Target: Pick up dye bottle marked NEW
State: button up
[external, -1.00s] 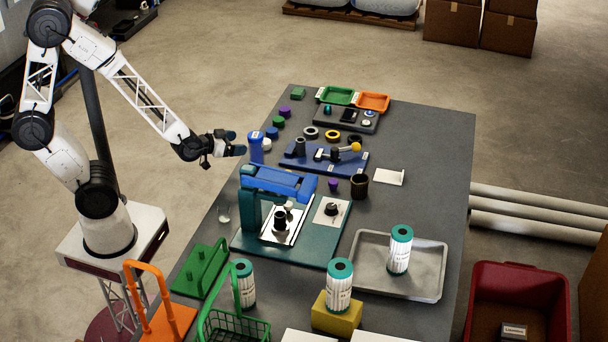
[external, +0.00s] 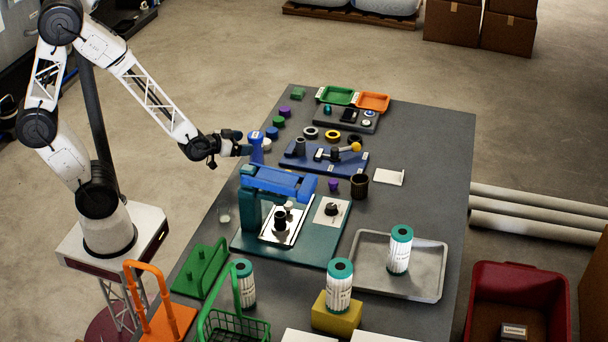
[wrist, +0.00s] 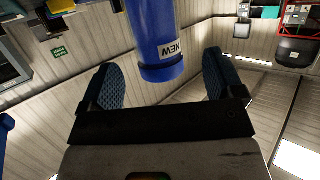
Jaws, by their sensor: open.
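The dye bottle (external: 257,157) is a blue cylinder standing near the left edge of the grey table, behind the blue and teal press. In the wrist view the blue bottle (wrist: 153,35) shows its NEW label, near one end. My gripper (external: 245,142) is at the bottle's upper part, coming in level from the left, and partly covers it in the external view. In the wrist view my gripper (wrist: 161,68) is open, with one dark blue padded finger on each side of the bottle's labelled end. Gaps show between the bottle and both fingers.
The blue and teal press (external: 278,184) stands just in front of the bottle. A blue cap (external: 272,132) and a dark blue fixture board (external: 322,160) lie close behind and to the right. A small clear cup (external: 224,214) stands at the table's left edge.

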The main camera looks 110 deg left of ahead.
aim_at(256, 142)
jog(key=shift+x, duration=2.55)
jog(key=shift+w+d, duration=0.1)
jog(key=c, duration=1.1)
